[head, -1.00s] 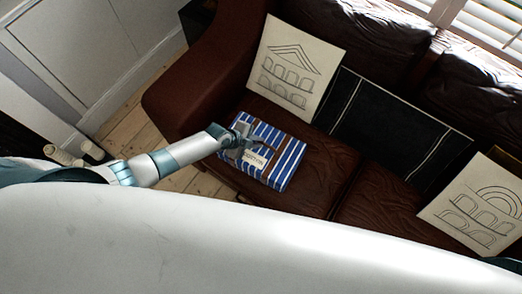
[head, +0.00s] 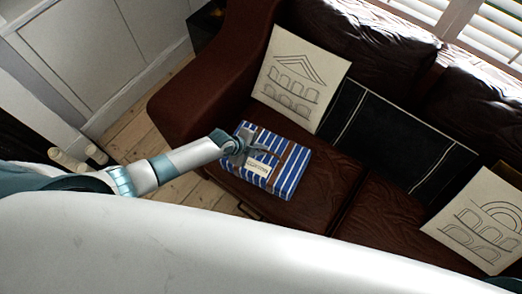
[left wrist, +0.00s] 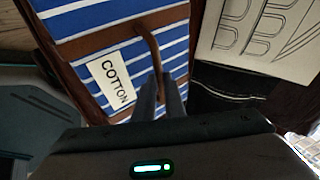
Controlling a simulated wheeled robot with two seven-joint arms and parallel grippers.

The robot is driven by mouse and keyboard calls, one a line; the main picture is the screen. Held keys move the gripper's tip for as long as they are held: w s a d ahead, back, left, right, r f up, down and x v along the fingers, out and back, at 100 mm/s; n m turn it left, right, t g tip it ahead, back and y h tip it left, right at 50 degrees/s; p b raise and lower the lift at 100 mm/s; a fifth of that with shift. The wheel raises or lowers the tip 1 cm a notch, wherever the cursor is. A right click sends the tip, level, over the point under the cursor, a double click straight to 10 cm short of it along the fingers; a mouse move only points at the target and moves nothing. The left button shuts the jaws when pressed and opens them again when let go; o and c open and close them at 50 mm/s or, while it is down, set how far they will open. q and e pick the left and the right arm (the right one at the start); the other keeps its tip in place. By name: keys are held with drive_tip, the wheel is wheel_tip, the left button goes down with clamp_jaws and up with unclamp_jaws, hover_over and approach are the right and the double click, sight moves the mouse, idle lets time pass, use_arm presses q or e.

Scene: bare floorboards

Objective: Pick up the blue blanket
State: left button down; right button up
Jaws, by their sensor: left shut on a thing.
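The blue blanket (head: 289,174) is a folded bundle with white stripes, brown straps and a white label. It lies on the left seat of the brown sofa. My left gripper (head: 240,147) is at its upper left part, shut on its brown strap. In the left wrist view, the fingers (left wrist: 168,92) are close together at the brown strap handle, beside the "COTTON" label on the blanket (left wrist: 95,16). The exact contact is partly hidden by the fingers. My right gripper is not in view.
The brown leather sofa (head: 180,105) has its armrest at the left. A cream cushion (head: 300,78), a black cushion (head: 395,140) and another cream cushion (head: 480,220) lean on its back. Bare floorboards (head: 135,135) show between the sofa and the white panelled wall (head: 85,50).

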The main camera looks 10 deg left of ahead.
use_arm(q)
drive_tip(key=shift+w+r, duration=0.15)
drive_tip(key=shift+r, duration=1.1)
drive_tip(key=s+d+r+b, duration=0.2)
drive_tip(key=s+d+r, duration=0.5)
drive_tip(key=s, duration=0.2)
drive_tip(key=shift+d, duration=0.3)
drive_tip(key=shift+w+r, duration=0.1)
